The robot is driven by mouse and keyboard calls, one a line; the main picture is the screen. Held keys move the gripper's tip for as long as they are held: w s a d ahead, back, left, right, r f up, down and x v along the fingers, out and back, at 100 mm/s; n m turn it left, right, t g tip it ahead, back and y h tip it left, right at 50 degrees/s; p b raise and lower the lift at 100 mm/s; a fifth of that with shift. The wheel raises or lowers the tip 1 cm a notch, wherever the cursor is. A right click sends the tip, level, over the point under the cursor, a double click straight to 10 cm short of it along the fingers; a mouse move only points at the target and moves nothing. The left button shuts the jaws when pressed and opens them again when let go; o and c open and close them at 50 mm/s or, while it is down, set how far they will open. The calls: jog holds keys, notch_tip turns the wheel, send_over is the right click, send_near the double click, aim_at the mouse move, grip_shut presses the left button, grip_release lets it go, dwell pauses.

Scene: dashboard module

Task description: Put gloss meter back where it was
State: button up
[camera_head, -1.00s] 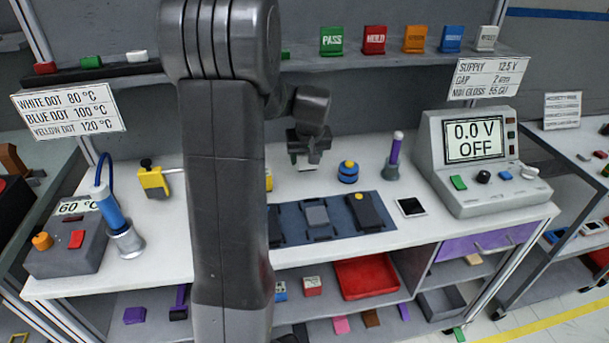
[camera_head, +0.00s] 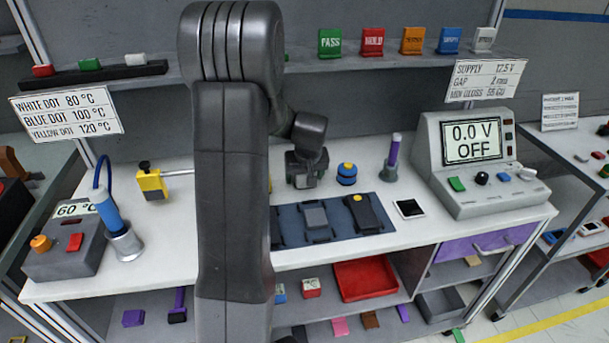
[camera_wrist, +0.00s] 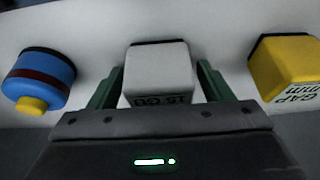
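The gloss meter appears to be the pale grey-white block (camera_wrist: 158,72) marked "15 GU", seen from above in the wrist view. It seems to stand on the bench top. My gripper (camera_wrist: 160,84) has one green finger on each side of the block, with a narrow gap visible on the right, so it looks open. In the head view my gripper (camera_head: 305,181) is low over the back of the bench, and the block is hidden behind or under it.
A blue cylinder with a yellow knob (camera_wrist: 38,80) stands left of the block, and a yellow "GAP mm" block (camera_wrist: 287,68) stands right. The blue mat (camera_head: 340,226) with several devices lies in front. The voltage supply (camera_head: 480,160) is on the right. A shelf (camera_head: 400,62) runs behind.

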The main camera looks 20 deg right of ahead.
jog(key=shift+s+r, duration=0.1)
jog(key=shift+r, duration=0.45)
jog(key=v, duration=1.1)
jog(key=shift+s, duration=0.2)
jog(key=x, duration=1.2)
jog(key=shift+w+f, duration=0.15)
jog(key=shift+f, duration=0.2)
notch_tip(320, 180, up, 3)
jog(key=shift+f, duration=0.2)
jog(key=shift+r, duration=0.45)
